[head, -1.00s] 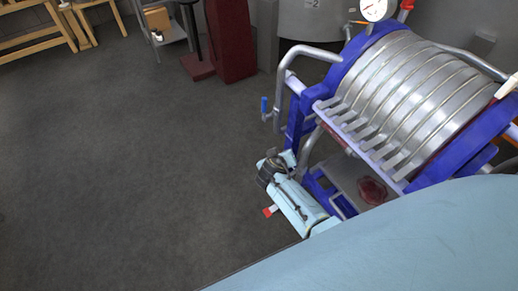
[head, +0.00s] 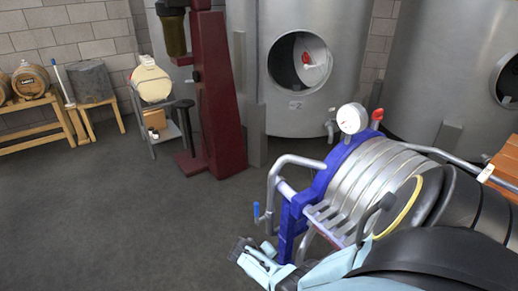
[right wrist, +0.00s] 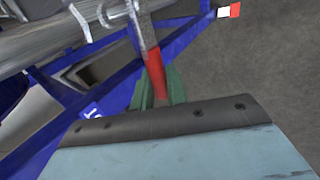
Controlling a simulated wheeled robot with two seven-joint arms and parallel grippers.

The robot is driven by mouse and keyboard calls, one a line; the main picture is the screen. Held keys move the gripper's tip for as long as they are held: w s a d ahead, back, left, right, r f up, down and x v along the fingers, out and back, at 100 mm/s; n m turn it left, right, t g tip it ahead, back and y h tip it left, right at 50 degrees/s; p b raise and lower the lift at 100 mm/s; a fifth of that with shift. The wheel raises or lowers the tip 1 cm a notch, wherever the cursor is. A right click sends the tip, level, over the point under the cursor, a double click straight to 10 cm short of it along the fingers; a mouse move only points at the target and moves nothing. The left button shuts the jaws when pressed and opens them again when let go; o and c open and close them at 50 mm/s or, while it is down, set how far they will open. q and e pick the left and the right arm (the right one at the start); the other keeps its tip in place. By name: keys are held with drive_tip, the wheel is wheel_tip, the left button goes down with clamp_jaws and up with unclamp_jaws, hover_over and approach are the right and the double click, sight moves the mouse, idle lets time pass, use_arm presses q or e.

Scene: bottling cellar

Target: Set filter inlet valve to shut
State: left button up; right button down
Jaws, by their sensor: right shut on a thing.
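A red lever handle (right wrist: 155,72) on a metal stem shows in the right wrist view. My right gripper (right wrist: 159,86) has its green fingers on either side of this handle and is shut on it. The handle lies roughly in line with its stem. In the head view my right gripper (head: 248,256) is low at the left end of the plate filter (head: 362,172), and its fingertips and the held handle cannot be made out there. A blue lever handle (head: 256,210) hangs above it on the filter's pipe. My left gripper is not in view.
A gauge (head: 351,118) and another red handle (head: 377,114) sit on top of the filter. The blue frame (right wrist: 180,42) runs close by the fingers. Steel tanks (head: 300,65) and a dark red column (head: 213,100) stand behind. The floor (head: 120,220) at left is clear.

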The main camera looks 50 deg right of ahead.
drive_tip(key=shift+s+f, duration=0.15)
drive_tip(key=shift+s, duration=0.05)
idle(0.3)
drive_tip(key=c, duration=1.5)
unclamp_jaws()
drive_tip(key=shift+w, duration=0.1)
drive_tip(key=shift+o, duration=0.2)
drive_tip(key=p+v, duration=0.5)
drive_tip(key=v, duration=0.8)
drive_tip(key=shift+r+p, duration=0.2)
drive_tip(key=shift+p, duration=0.1)
drive_tip(key=shift+a, duration=0.1)
